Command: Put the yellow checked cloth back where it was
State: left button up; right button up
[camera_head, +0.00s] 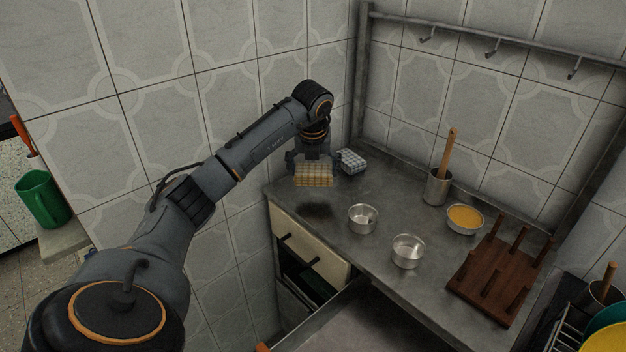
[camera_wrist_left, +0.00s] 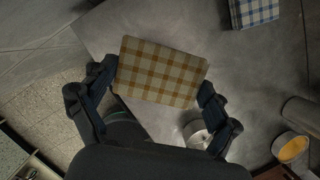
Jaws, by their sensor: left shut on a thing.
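The yellow checked cloth (camera_head: 313,174) is a folded, block-like bundle with tan and cream checks. My left gripper (camera_head: 312,162) is shut on it and holds it above the left back part of the steel counter, with a shadow on the counter below. In the left wrist view the cloth (camera_wrist_left: 161,73) lies between the two fingers of my left gripper (camera_wrist_left: 160,85), one at each end. A blue checked cloth (camera_head: 352,161) lies on the counter just right of it; it also shows in the left wrist view (camera_wrist_left: 254,12). My right gripper is not in view.
Behind are a pot with a wooden handle (camera_head: 437,187) and a bowl of orange content (camera_head: 465,218). A wooden peg rack (camera_head: 492,278) stands right. A drawer (camera_head: 350,325) is open in front.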

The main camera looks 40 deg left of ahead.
aim_at(313, 192)
pick_arm(q)
jog(key=shift+w+a+f, duration=0.25)
jog(key=shift+w+f, duration=0.05)
jog(key=shift+f, duration=0.15)
jog(key=shift+w+a+f, duration=0.25)
jog(key=shift+f, duration=0.2)
notch_tip(313, 192, down, 3)
jog(key=shift+f+p, duration=0.1)
jog(key=shift+p, duration=0.35)
jog(key=shift+a, duration=0.1)
jog(key=shift+f, duration=0.1)
jog(key=o, duration=0.9)
jog(key=shift+c, duration=0.2)
